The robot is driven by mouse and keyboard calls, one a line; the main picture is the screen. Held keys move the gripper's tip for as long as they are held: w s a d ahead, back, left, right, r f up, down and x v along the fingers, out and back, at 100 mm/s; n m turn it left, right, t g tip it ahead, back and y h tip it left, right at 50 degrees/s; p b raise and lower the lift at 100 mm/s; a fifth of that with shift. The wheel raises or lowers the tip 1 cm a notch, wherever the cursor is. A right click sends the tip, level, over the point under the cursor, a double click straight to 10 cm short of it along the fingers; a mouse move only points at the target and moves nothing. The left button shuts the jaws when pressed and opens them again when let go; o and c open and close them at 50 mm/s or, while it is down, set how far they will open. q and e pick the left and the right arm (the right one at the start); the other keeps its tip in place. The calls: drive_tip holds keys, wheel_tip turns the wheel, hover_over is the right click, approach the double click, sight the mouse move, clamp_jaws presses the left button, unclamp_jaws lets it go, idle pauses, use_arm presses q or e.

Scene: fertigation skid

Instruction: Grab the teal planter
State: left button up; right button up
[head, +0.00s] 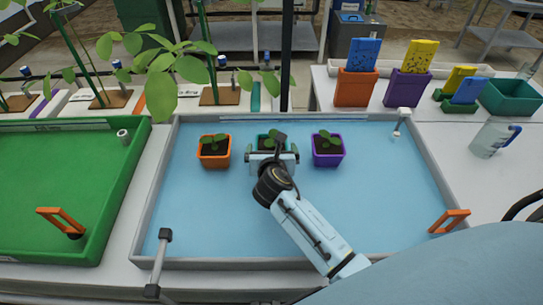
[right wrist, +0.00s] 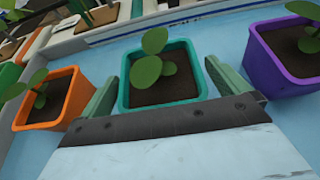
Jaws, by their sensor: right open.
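The teal planter (right wrist: 163,110) holds dark soil and a small green seedling. It stands in the blue tray (head: 390,200), between the orange planter (head: 214,159) and the purple planter (head: 328,158). In the head view my right gripper (head: 273,158) covers most of the teal planter; its teal rim (head: 264,139) shows just behind. In the right wrist view the open fingers (right wrist: 168,95) are on either side of the teal planter, with small gaps at the rim. Whether they touch it lower down is hidden. My left gripper is not in view.
The orange planter (right wrist: 62,100) and purple planter (right wrist: 285,62) stand close outside the fingers. A green tray (head: 70,190) lies left. Orange handles (head: 450,221) stand at tray corners. Seed packets in pots (head: 356,87) and a clear jug (head: 492,139) are at right.

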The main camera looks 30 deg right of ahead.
drive_tip(key=shift+x, duration=1.2)
drive_tip(key=c, duration=1)
drive_tip(key=shift+r, duration=0.1)
drive_tip(key=shift+c, duration=0.2)
